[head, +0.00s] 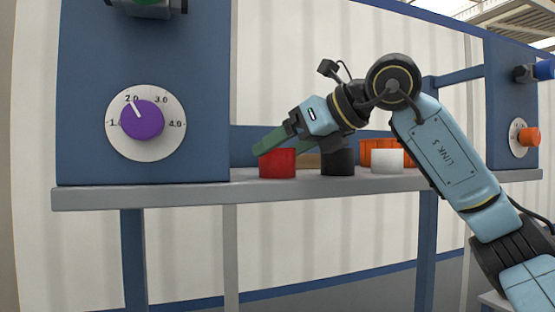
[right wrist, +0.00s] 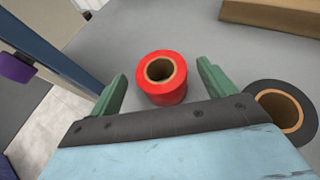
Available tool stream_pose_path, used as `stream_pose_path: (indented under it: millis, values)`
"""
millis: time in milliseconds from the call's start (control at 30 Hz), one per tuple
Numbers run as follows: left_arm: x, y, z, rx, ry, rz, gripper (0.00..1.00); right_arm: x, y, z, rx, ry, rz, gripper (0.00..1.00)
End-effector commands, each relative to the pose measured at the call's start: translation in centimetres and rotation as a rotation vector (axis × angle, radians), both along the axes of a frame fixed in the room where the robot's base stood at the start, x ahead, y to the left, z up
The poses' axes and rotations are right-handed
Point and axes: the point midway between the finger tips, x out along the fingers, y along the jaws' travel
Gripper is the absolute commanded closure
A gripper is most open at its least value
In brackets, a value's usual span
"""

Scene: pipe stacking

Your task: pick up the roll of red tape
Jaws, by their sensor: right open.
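The roll of red tape (head: 277,164) stands on the grey shelf (head: 330,187) in the head view, at the left of a row of rolls. In the right wrist view the red roll (right wrist: 160,78) shows from above with its brown core. My right gripper (head: 262,148) is open, its green fingers pointing down and left at the red roll. In the right wrist view the fingers of my right gripper (right wrist: 163,85) lie on either side of the roll, with a gap to each. My left gripper does not show.
A black roll (head: 338,163) stands right of the red one, close to my right finger in the wrist view. A white roll (head: 387,160) and an orange item (head: 376,147) stand farther right. A blue panel with a purple knob (head: 142,120) rises at left. A cardboard box (right wrist: 270,16) lies behind.

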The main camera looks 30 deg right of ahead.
Motion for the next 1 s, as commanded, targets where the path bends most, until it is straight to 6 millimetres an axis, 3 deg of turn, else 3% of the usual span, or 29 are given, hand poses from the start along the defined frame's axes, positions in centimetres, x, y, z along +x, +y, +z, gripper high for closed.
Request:
stream_pose_path:
  millis: [200, 533, 900, 1000]
  values:
    - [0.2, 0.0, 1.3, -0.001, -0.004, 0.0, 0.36, 2.9, 1.0, -1.0, 0.0, 0.003, 0.002, 0.18]
    - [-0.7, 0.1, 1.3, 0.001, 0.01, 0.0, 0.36, 3.5, 1.2, -1.4, 0.0, 0.0, 0.001, 0.18]
    - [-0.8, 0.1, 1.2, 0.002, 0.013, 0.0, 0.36, 3.5, 1.2, -1.4, 0.0, 0.0, 0.001, 0.66]
    - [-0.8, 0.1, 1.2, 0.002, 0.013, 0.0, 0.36, 3.5, 1.2, -1.3, 0.001, -0.001, 0.001, 0.69]
